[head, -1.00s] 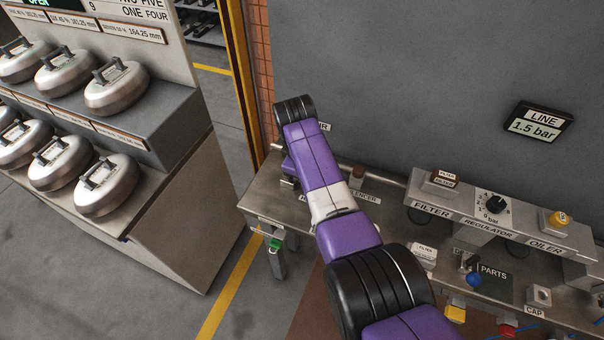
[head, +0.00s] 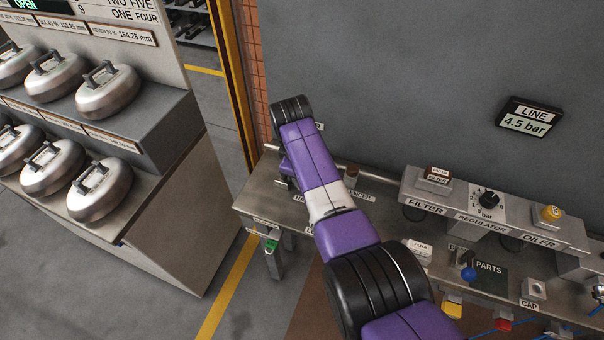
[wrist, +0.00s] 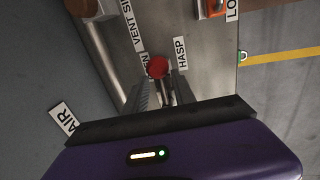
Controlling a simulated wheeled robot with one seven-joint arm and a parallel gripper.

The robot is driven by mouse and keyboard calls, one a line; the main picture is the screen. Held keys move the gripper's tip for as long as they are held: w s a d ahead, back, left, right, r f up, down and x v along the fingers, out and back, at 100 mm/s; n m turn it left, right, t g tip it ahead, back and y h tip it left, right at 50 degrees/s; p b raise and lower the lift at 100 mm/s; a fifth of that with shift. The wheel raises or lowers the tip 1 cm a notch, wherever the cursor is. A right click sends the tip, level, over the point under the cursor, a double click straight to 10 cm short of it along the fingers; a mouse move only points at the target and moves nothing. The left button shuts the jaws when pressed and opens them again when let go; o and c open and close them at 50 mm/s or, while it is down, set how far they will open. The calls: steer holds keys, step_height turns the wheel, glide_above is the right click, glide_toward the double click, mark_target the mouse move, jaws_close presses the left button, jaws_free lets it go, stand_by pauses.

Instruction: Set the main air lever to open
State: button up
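In the wrist view a lever with a round red knob (wrist: 157,67) stands on the metal bench, its stem running between my fingers. My gripper (wrist: 161,82) has its two fingers on either side of the stem, apart, with a gap visible between them. The knob lies just beyond the fingertips, beside a partly hidden label ending in "EN" (wrist: 144,60). An "AIR" label (wrist: 63,119) is at lower left. In the head view my arm hides the lever and the gripper. The line display (head: 526,123) on the wall reads 4.5 bar.
A "HASP" label (wrist: 181,53) is right of the knob, and a pipe (wrist: 100,45) runs along the left. In the head view the filter, regulator and oiler unit (head: 480,208) stands right of my arm. A blue-knobbed lever (head: 468,274) is in front of it.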

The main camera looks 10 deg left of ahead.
step_height(320, 180, up, 8)
steer(key=s, duration=0.1)
steer(key=shift+s+f, duration=0.25)
steer(key=shift+a, duration=0.15)
stand_by(0.4)
steer(key=w+a+r+m+t+y, duration=0.3)
steer(key=w+a+r+t, duration=0.2)
steer(key=w+r, duration=0.15)
steer(key=s+d+f+m+t+y, duration=0.15)
steer(key=s+d+m+t, duration=0.25)
steer(key=s+d, duration=0.45)
steer(key=s+d+f+m+t+y, duration=0.1)
steer(key=s+d+f+m+t, duration=0.25)
steer(key=s+d, duration=0.55)
steer(key=s+d+r+m+h, duration=0.1)
steer(key=s+d+m, duration=0.1)
steer(key=s+d, duration=0.4)
steer(key=s+d+r+m+h, duration=0.1)
steer(key=s+d, duration=0.5)
steer(key=s, duration=1)
steer(key=s+d+r+m+h, duration=0.2)
steer(key=s+d, duration=0.5)
steer(key=s, duration=0.4)
steer(key=shift+s+r+m+h, duration=0.25)
steer(key=shift+r+m+h, duration=0.1)
steer(key=shift+r+h, duration=0.2)
